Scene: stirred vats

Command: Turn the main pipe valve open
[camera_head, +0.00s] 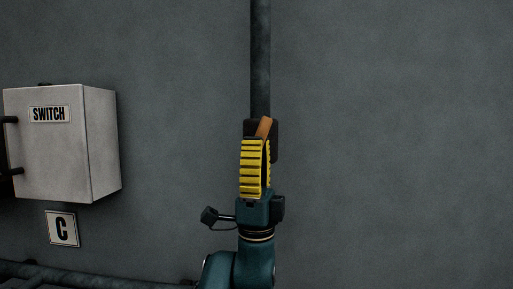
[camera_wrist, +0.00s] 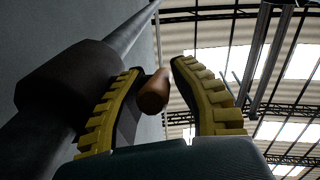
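The main pipe valve has a dark body (camera_head: 274,140) on a vertical grey pipe (camera_head: 260,60), with an orange-brown handle (camera_head: 264,126) that leans slightly. My gripper (camera_head: 257,141), with ribbed yellow fingers, is raised in front of the valve and hides much of it. In the wrist view the valve body (camera_wrist: 65,78) is at left and the rounded end of the handle (camera_wrist: 154,92) shows between the fingers of my gripper (camera_wrist: 157,66). The fingers are apart. The handle lies close to the left finger, with a clear gap to the right one; whether it touches the left finger is unclear.
A horizontal pipe (camera_head: 90,275) runs low at left. The grey wall (camera_head: 400,140) to the right is bare.

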